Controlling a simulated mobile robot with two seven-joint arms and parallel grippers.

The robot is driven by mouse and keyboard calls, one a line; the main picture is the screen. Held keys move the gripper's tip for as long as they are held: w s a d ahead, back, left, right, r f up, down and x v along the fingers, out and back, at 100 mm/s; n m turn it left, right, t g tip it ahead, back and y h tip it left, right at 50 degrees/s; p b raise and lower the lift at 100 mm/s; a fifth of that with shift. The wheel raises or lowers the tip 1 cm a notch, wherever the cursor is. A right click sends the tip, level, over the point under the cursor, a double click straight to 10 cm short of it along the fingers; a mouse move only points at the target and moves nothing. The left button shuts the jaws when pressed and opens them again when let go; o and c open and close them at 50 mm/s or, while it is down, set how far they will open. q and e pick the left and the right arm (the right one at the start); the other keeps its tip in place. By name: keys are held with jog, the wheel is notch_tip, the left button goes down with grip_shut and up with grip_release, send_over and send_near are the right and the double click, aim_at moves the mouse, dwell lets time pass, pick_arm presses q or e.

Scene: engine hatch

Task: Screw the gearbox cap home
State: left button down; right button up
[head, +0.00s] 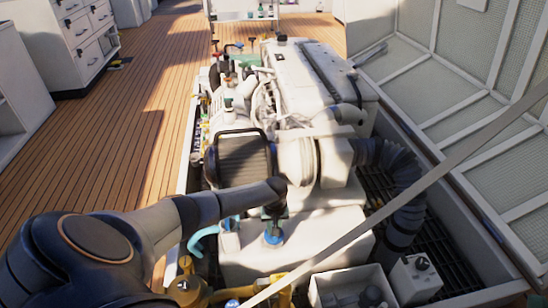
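My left arm reaches in from the lower left, and its gripper (274,209) points down over the pale gearbox housing (318,242) at the front of the engine. A blue cap (273,237) sits on top of this housing, directly below the fingertips. I take it for the gearbox cap, and it looks upright. The fingers are small and dark here, so I cannot tell whether they touch it or how far apart they are. My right gripper is not in view.
The engine (300,80) fills the hatch behind the housing. A ribbed dark hose (400,185) curves down at right. A pale bar crosses diagonally in front. A white bin (350,290) and yellow parts (187,285) stand at the front. Wooden deck (110,150) lies open at left.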

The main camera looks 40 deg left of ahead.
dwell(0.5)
pick_arm(q)
jog(key=shift+m, duration=0.4)
jog(key=shift+a+m, duration=0.1)
jog(key=shift+m, duration=1.2)
jog(key=shift+p, duration=0.3)
jog(key=shift+m, duration=0.4)
jog(key=shift+m+t+h, duration=0.3)
jog(key=shift+m, duration=1)
jog(key=shift+f, duration=0.1)
jog(key=shift+s+a+m+b, duration=0.1)
jog(key=shift+m+b, duration=0.3)
jog(key=shift+m, duration=1.4)
